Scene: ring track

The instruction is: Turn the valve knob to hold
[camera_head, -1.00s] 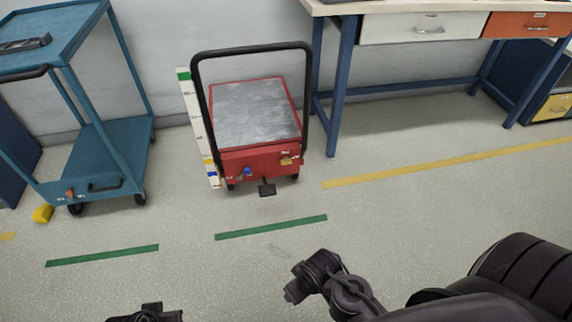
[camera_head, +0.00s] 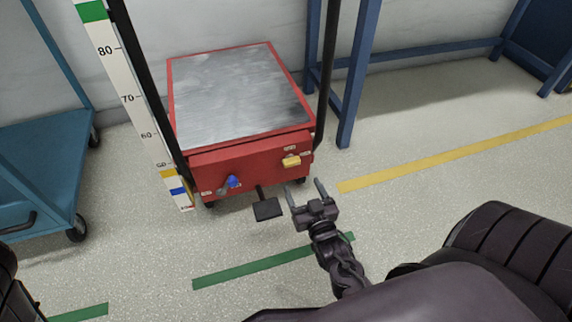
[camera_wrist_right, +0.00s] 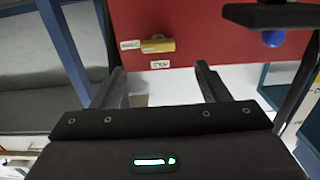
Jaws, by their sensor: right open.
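A red lift cart (camera_head: 215,170) has a yellow knob (camera_head: 291,161) at the right of its front face, with small pale labels beside it. The knob lies roughly level. A blue knob (camera_head: 232,181) sits further left on that face. I cannot read which label says hold. My right gripper (camera_head: 305,190) is open and empty, its fingers pointing at the cart just below and in front of the yellow knob, apart from it. In the right wrist view the yellow knob (camera_wrist_right: 158,46) is ahead, between and beyond the fingertips (camera_wrist_right: 162,80). My left gripper is out of view.
A black pedal (camera_head: 267,209) sticks out under the cart's front, left of my right gripper. A marked scale (camera_head: 130,98) stands at the cart's left. A blue trolley (camera_head: 45,170) is further left, a blue bench leg (camera_head: 357,80) behind right. Floor at right is clear.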

